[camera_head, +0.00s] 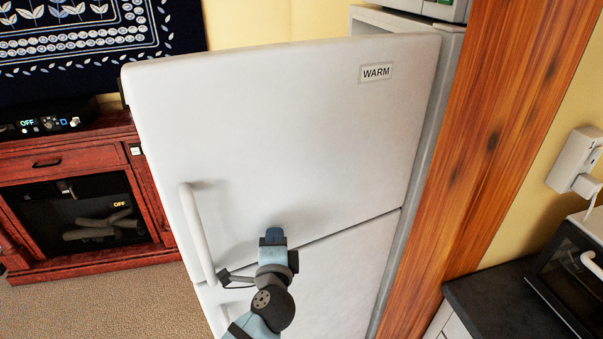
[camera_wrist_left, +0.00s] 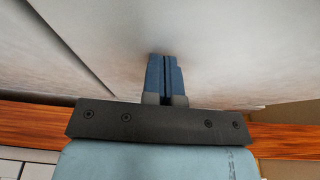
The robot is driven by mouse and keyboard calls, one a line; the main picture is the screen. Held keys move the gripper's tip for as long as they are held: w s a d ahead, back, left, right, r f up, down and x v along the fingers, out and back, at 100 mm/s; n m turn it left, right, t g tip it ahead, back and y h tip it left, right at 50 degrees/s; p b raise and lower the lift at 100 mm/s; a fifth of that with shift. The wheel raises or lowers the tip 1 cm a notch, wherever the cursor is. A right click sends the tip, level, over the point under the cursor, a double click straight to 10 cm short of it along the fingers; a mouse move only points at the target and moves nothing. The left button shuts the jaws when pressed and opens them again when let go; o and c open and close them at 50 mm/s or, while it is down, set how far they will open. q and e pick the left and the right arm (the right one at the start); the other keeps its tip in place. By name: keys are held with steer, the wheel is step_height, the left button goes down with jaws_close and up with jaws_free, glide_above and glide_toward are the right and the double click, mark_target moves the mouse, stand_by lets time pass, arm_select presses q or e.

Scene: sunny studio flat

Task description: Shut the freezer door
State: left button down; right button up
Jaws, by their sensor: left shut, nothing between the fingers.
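The freezer door (camera_head: 290,130) is the white upper door with a WARM label (camera_head: 376,72) at its top right. It stands partly open, its left side swung out from the fridge body (camera_head: 425,130). Its vertical handle (camera_head: 197,232) is at the lower left. My left gripper (camera_head: 273,232) is shut and empty, in front of the door's lower face, right of the handle. In the left wrist view, the closed fingers (camera_wrist_left: 165,75) point at the pale door surface (camera_wrist_left: 220,45), very near it; I cannot tell whether they touch. My right gripper is not in view.
The white lower door (camera_head: 345,265) is below. A wooden panel (camera_head: 470,170) flanks the fridge on the right, with a dark counter (camera_head: 500,305) and an oven (camera_head: 575,265) beyond. A red cabinet (camera_head: 85,200) with a fireplace stands at left. Carpet (camera_head: 100,305) is clear there.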

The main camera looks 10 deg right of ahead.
mark_target(265, 231)
arm_select(q)
steer(key=shift+w+a, duration=0.35)
steer(key=shift+w, duration=0.45)
steer(key=shift+w+a, duration=0.3)
steer(key=shift+w, duration=0.5)
steer(key=shift+w+a, duration=0.35)
steer(key=shift+w, duration=0.45)
steer(key=shift+w+a, duration=0.3)
steer(key=shift+w, duration=0.65)
steer(key=shift+w+a, duration=0.25)
steer(key=shift+w, duration=0.7)
steer(key=shift+b, duration=0.3)
steer(key=shift+w+a+b, duration=0.2)
steer(key=shift+w, duration=0.8)
steer(key=shift+w+a+b, duration=0.15)
steer(key=shift+w+b, duration=0.05)
steer(key=shift+w, duration=0.8)
